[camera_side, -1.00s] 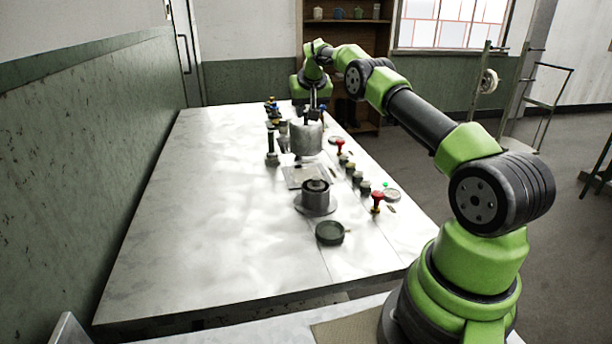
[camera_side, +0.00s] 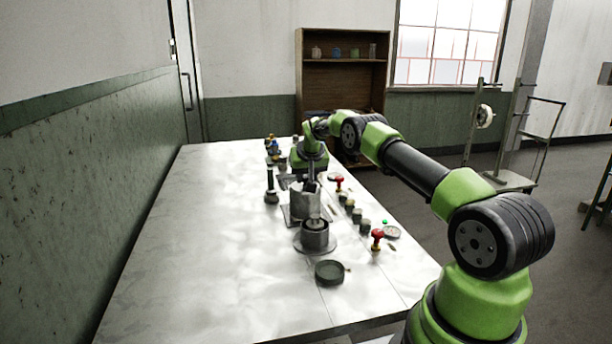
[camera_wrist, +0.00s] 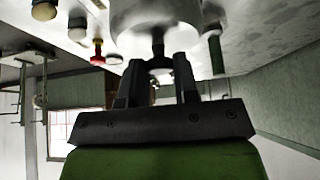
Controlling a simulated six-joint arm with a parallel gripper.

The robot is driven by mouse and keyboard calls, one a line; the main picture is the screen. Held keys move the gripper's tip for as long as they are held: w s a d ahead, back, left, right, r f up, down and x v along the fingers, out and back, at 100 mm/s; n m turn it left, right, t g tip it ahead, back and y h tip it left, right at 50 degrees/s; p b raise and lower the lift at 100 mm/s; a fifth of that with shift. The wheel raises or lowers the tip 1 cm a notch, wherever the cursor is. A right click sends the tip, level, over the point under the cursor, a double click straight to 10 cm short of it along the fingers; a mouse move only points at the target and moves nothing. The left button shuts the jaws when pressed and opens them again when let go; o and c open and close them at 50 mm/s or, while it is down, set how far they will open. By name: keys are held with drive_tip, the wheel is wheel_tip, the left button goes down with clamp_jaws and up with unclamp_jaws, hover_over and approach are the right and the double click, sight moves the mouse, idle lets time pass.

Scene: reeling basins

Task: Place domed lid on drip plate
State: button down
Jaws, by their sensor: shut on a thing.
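The domed lid (camera_side: 304,203) is a grey metal, drum-like piece. My gripper (camera_side: 311,185) is above it, shut on its top knob. In the wrist view the lid (camera_wrist: 155,14) fills the top middle, and the jaws of my gripper (camera_wrist: 158,62) close around its dark stem. A flat pale plate (camera_side: 288,217), which looks like the drip plate, lies on the table under the lid and is mostly hidden by it. I cannot tell whether the lid touches the plate or hangs just above it.
A flanged grey basin (camera_side: 315,240) stands close in front of the lid. A dark round dish (camera_side: 330,272) lies nearer. Red-topped stamps (camera_side: 377,238) and several small jars (camera_side: 357,215) line the right. A dark upright post (camera_side: 270,185) stands left. The table's left side is clear.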

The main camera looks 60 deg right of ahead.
drive_tip(key=shift+f, duration=0.15)
drive_tip(key=c, duration=0.9)
unclamp_jaws()
drive_tip(key=shift+o, duration=0.2)
